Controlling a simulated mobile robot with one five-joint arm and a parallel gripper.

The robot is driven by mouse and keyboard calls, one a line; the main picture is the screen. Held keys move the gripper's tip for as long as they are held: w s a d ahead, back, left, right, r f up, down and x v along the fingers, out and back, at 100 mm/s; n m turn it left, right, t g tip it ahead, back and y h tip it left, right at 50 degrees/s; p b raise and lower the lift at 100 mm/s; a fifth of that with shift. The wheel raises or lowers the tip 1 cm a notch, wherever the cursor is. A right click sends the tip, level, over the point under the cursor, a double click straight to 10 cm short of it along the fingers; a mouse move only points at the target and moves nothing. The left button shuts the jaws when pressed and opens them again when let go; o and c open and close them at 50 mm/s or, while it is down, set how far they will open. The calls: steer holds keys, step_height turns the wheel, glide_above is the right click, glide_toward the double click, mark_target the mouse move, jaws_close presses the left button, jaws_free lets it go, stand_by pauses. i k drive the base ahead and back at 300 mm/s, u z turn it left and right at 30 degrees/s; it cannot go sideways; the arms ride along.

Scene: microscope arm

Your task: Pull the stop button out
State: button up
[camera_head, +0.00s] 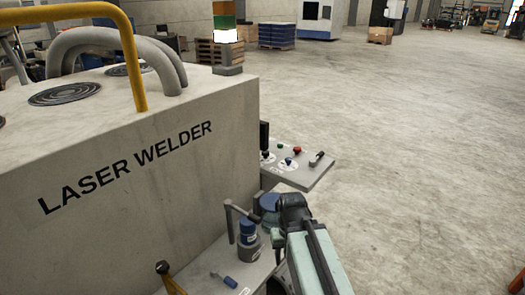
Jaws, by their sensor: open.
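A small control panel (312,176) juts out from the right side of the laser welder. A small red button (297,149) sits on its top near the far edge, and I take it as the stop button. It is too small to tell whether it is pressed in or out. My gripper (272,203) is at the end of my teal arm, on the near side of the panel and apart from the red button. It is open, with nothing seen in it. Its fingertips are small and partly hidden by my dark wrist.
A green button (280,146), a blue knob (288,161) and a lever (317,158) share the panel. The laser welder (150,170) blocks the left. A blue-capped cylinder (248,232) stands on a near ledge. Open floor (420,160) lies right.

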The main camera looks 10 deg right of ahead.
mark_target(297, 150)
steer(key=z, duration=0.05)
steer(key=k, duration=1)
steer(key=z, duration=1.1)
steer(key=i, duration=2.1)
steer(key=u, duration=1.5)
